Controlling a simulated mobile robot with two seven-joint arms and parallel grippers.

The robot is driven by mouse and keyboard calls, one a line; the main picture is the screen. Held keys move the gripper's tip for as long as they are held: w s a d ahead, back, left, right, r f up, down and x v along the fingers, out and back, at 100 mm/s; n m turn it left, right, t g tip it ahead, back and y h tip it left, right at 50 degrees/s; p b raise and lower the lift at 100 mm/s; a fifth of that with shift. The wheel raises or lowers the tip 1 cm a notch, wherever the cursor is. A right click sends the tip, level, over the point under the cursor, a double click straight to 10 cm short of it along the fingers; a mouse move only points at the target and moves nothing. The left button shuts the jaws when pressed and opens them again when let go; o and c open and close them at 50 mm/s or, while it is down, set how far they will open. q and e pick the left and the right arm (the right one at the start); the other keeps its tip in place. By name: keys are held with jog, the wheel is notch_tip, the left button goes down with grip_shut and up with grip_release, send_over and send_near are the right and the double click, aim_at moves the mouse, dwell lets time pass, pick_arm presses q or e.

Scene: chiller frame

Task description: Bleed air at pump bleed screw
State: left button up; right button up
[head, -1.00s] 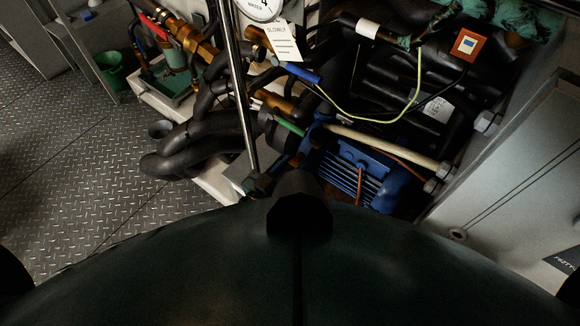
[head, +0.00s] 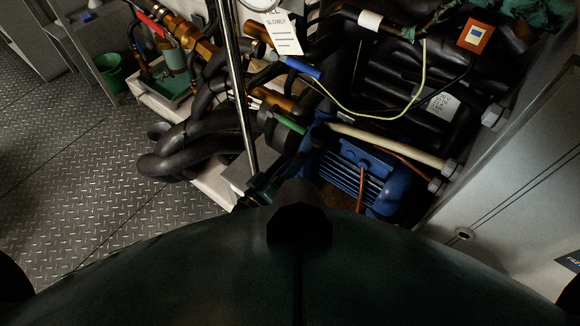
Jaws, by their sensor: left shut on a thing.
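The pump's blue finned motor (head: 362,172) lies low in the frame, right of centre. The dark pump body beside it is partly covered by pipes, and I cannot make out the bleed screw. My left gripper (head: 259,190) shows small and dark near the lower end of a bright upright rod (head: 236,88), left of the motor. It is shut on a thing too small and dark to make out. My right gripper is not in view.
Black insulated pipes (head: 200,145) crowd the left of the pump. A white tag (head: 283,34) hangs above, near a blue handle (head: 303,68). A yellow-green wire (head: 385,115) loops across. A green bucket (head: 110,69) stands on the open plate floor (head: 75,190).

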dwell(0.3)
pick_arm(q)
jog(key=o, duration=1)
jog(key=shift+s, duration=0.1)
